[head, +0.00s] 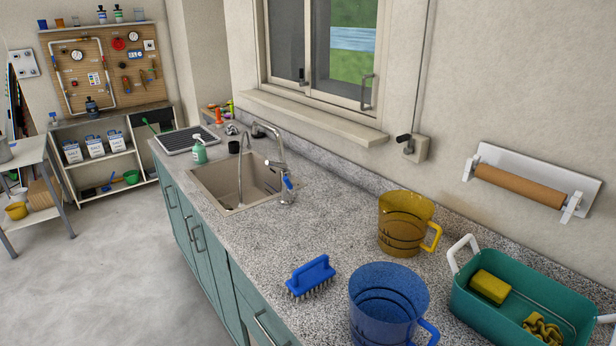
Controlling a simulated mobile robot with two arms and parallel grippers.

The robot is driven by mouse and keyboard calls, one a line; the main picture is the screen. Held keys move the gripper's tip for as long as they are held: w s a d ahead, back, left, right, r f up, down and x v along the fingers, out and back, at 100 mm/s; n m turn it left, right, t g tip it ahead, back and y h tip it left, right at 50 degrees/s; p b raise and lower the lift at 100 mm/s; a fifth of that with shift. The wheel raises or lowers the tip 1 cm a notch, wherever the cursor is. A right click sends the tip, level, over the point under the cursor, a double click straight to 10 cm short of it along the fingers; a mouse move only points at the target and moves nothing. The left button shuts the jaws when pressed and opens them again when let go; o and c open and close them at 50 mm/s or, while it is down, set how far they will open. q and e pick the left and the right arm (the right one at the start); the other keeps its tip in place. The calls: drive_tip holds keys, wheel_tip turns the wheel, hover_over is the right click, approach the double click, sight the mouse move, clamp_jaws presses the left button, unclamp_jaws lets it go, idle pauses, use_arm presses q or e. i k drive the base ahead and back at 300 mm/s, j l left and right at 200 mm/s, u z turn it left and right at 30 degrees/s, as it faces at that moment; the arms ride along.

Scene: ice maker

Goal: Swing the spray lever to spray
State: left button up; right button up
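A grey metal faucet (279,160) stands at the right edge of the sink (225,182) on the speckled counter. A small blue lever (288,182) sits low on the faucet and looks tilted. I cannot tell whether this is the spray lever. A thin grey curved strand (242,168) runs down into the basin. I cannot tell whether it is a hose or water. A dark lever (403,138) sticks out from a box on the wall under the window. Neither of my grippers is in view.
On the counter (250,235) stand a blue brush (311,277), a blue jug (387,300), a yellow jug (405,222) and a green tub (525,300). A green bottle (199,152) stands beyond the sink. The counter between sink and brush is clear. Open floor lies left.

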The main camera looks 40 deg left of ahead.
sight(288, 185)
drive_tip(key=k+j, duration=0.1)
drive_tip(key=j, duration=0.3)
drive_tip(key=j+z, duration=0.15)
drive_tip(key=j, duration=0.2)
drive_tip(key=k+j, duration=0.15)
drive_tip(key=j, duration=0.25)
drive_tip(key=k+j+z, duration=0.15)
drive_tip(key=j, duration=0.55)
drive_tip(key=k+z, duration=0.05)
